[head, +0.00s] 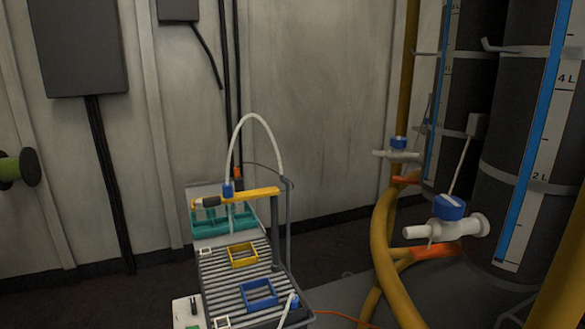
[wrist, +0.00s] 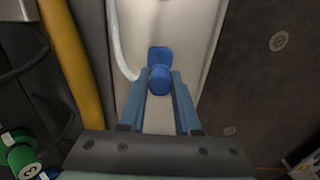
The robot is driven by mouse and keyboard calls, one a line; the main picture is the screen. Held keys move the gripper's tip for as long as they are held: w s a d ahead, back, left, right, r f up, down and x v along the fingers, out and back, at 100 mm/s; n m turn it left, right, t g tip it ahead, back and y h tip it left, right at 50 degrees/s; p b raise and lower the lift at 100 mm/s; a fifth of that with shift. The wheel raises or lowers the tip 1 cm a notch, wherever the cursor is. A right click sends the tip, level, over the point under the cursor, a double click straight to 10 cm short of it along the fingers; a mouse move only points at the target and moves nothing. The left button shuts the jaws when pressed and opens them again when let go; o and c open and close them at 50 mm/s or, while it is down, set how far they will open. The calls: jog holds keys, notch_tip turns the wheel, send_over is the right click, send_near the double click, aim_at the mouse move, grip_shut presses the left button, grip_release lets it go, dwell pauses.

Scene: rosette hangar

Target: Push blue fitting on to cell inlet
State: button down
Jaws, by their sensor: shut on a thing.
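In the wrist view my gripper (wrist: 161,83) has its two blue fingers closed on a rounded blue fitting (wrist: 160,79). A white tube (wrist: 117,45) comes down on the left and ends beside the fitting. Directly behind the fitting a squarish blue part (wrist: 159,54) sits on a pale grey panel (wrist: 190,30); it may be the cell inlet, but I cannot tell. The fitting overlaps this part, and I cannot tell whether they touch. My gripper does not show in the head view.
In the head view a slatted cart (head: 235,275) carries a yellow bar (head: 262,192), a yellow frame (head: 242,256) and a blue frame (head: 259,292). Blue-handled valves (head: 449,208) and dark graduated columns (head: 527,150) stand right. A yellow pipe (wrist: 70,60) runs left in the wrist view.

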jog(key=shift+r+p, duration=0.7)
jog(key=shift+r, duration=0.15)
jog(key=w+d+r+n+t+h, duration=0.25)
jog(key=w+r+n+h, duration=0.3)
jog(key=w+r, duration=0.6)
jog(key=w+d+r+n+t+h, duration=0.25)
jog(key=w+r+n+h, duration=0.35)
jog(key=w, duration=1)
jog(key=shift+n+y, duration=0.25)
jog(key=shift+y, duration=0.2)
jog(key=shift+s+x, duration=0.2)
jog(key=shift+x, duration=1.2)
jog(key=shift+s+x, duration=0.2)
jog(key=shift+x, duration=1.2)
jog(key=shift+w+d+f, duration=0.1)
jog(key=shift+d+f, duration=0.1)
jog(key=shift+d, duration=0.3)
